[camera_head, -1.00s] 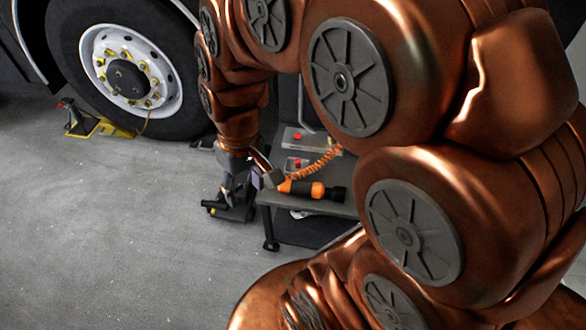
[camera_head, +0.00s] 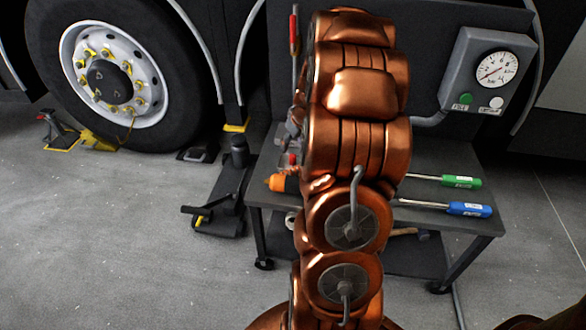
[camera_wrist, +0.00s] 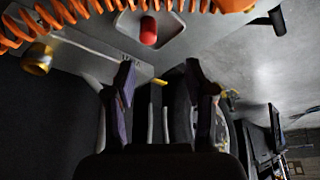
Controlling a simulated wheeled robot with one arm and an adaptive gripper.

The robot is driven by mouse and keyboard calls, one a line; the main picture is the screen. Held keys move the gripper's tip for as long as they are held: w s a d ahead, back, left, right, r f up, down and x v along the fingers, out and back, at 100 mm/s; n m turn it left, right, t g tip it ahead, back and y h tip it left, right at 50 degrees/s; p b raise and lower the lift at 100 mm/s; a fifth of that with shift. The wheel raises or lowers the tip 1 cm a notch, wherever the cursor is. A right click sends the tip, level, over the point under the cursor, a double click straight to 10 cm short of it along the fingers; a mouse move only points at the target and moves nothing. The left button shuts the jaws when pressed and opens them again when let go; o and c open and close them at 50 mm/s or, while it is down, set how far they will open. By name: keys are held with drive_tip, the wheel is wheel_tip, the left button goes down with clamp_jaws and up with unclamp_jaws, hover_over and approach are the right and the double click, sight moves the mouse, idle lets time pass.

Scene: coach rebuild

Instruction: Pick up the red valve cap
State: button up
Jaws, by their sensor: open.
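The red valve cap (camera_wrist: 148,32) stands in a grey dish or plate at the top of the wrist view. In the head view a small red piece (camera_head: 293,158), likely the same cap, shows just left of my arm on the cart. My gripper (camera_wrist: 160,68) is open and empty. Its two fingers stand apart below the cap in the wrist view, not touching it. In the head view my gripper is mostly hidden by my arm; only grey parts of it (camera_head: 293,128) show at the arm's left edge.
The cart (camera_head: 480,222) carries an orange tool (camera_head: 280,183), a green-handled screwdriver (camera_head: 461,181) and a blue-handled one (camera_head: 470,209). An orange coiled hose (camera_wrist: 85,12) with a brass fitting (camera_wrist: 37,58) lies close to the cap. A gauge box (camera_head: 490,70) stands behind.

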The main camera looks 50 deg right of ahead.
sight(293, 155)
drive_tip(key=shift+s+d+b+x, duration=0.15)
drive_tip(key=shift+d+b+x, duration=0.15)
drive_tip(key=shift+x, duration=1.2)
drive_tip(key=shift+s+d+b+x, duration=0.15)
drive_tip(key=shift+b+x, duration=0.2)
drive_tip(key=shift+x, duration=1.1)
drive_tip(key=shift+s+d+b+x, duration=0.15)
drive_tip(key=shift+d+b+x, duration=0.15)
drive_tip(key=shift+x, duration=1.2)
drive_tip(key=shift+f, duration=0.15)
drive_tip(key=c, duration=0.9)
drive_tip(key=shift+r+p, duration=1.85)
drive_tip(key=shift+r, duration=5.45)
